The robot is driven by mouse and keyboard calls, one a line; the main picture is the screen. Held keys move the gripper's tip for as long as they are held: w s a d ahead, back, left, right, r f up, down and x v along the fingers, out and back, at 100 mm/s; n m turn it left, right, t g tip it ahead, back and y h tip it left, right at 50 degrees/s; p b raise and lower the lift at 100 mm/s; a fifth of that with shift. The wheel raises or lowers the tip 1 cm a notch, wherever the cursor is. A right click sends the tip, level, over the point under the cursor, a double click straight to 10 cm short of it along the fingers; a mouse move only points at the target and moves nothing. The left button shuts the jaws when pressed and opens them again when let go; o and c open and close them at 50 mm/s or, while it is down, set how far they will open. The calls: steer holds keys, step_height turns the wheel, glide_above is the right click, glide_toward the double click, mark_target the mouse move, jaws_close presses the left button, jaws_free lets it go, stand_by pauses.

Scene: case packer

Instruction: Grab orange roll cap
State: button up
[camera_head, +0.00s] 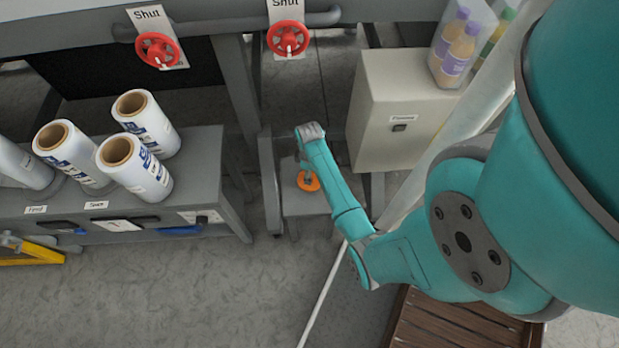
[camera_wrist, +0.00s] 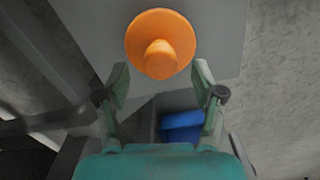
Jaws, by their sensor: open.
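The orange roll cap (camera_wrist: 160,45) is a round flanged disc with a knob facing the wrist camera. It lies on a grey surface, just beyond my fingertips and centred between them. My gripper (camera_wrist: 160,76) is open and empty, with one finger on each side of the knob's line. In the head view the cap (camera_head: 308,181) sits on a low grey shelf, partly hidden behind my arm. My gripper's fingers cannot be made out clearly there.
A blue object (camera_wrist: 182,126) lies in a grey recess below the cap in the wrist view. A grey cabinet (camera_head: 395,118) stands right of the shelf. White film rolls (camera_head: 136,168) stand on a grey bench (camera_head: 205,180) at left. Red valve wheels (camera_head: 157,50) are above.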

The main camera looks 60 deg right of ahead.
mark_target(315, 186)
steer(key=shift+f, duration=1.4)
steer(key=shift+c, duration=0.3)
jaws_close()
steer(key=shift+r, duration=0.1)
